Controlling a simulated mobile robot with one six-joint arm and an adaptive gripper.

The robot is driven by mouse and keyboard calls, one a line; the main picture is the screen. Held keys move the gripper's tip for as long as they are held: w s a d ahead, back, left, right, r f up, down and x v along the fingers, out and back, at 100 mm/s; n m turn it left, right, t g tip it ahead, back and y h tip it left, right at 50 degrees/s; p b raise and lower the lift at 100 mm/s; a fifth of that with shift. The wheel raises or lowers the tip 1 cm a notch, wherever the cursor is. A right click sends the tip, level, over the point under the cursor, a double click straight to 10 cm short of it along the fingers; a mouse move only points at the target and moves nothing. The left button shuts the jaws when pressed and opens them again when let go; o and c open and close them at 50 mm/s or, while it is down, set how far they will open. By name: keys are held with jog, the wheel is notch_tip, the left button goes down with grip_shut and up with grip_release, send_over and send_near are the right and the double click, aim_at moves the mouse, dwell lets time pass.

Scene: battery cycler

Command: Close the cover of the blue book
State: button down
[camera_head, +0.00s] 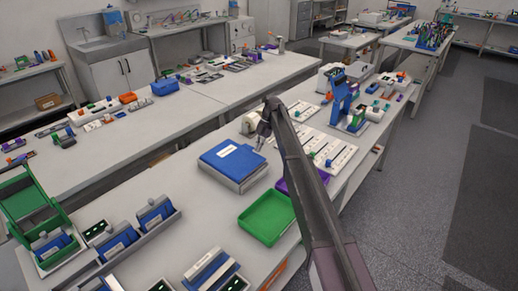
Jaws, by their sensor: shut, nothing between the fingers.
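The blue book (229,160) lies on the near table, left of my arm. Its blue cover with a small pale label faces up and looks flat on the pale block of pages or base below it. My gripper (259,148) is shut and empty. It points down at the right side of the book, near its far right corner. I cannot tell whether the fingertips touch the cover or hover beside it.
A green tray (267,217) sits in front of the book, with a purple tray (290,187) partly behind my arm. White strips (330,147) lie to the right. Blue devices (155,213) in a grey holder and a green frame (30,200) stand at left. Table surface left of the book is clear.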

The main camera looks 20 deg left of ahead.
jog(key=shift+r, duration=0.1)
jog(key=shift+r+p, duration=2.1)
jog(key=shift+p, duration=0.1)
jog(key=w+d+f+b, duration=0.3)
jog(key=w, duration=0.5)
jog(key=shift+w+d+f+b, duration=0.3)
jog(key=shift+w+f+b, duration=0.05)
jog(key=shift+w, duration=0.05)
